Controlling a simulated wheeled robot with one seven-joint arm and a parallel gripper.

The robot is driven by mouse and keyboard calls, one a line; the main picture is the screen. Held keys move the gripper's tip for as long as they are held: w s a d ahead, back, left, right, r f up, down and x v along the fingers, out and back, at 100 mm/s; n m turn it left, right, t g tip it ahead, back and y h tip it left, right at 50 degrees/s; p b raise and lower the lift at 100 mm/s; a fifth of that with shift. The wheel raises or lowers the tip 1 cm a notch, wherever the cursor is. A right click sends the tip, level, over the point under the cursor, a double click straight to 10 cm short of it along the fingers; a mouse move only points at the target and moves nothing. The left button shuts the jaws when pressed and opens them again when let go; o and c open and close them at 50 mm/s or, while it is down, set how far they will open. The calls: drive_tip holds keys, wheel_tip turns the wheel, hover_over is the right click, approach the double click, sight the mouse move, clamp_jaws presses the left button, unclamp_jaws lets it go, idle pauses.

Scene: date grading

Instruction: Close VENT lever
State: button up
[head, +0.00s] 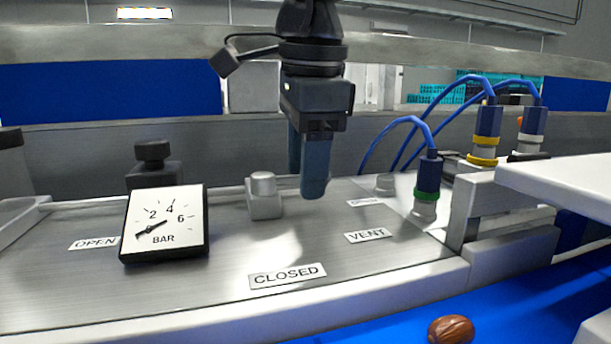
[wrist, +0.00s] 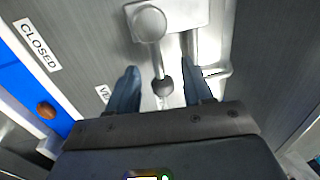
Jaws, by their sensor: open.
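The VENT lever (wrist: 157,56) shows in the wrist view as a metal arm running from a round pivot on a square base to a dark ball knob (wrist: 164,87). In the head view its silver pivot block (head: 264,196) stands just left of my gripper (head: 304,188), and its arm is hidden behind the fingers. My gripper is open and points down at the panel. In the wrist view my gripper (wrist: 160,68) has one finger on each side of the lever arm and knob, with gaps visible. The VENT label (head: 368,235) and CLOSED label (head: 288,275) lie in front.
A BAR gauge (head: 164,224) stands on the panel at left, beside an OPEN label (head: 95,243). Connectors with blue cables (head: 428,181) stand at right, near a white ledge (head: 560,185). A brown date (head: 450,329) lies on the blue surface in front.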

drive_tip(key=shift+c, duration=0.5)
clamp_jaws()
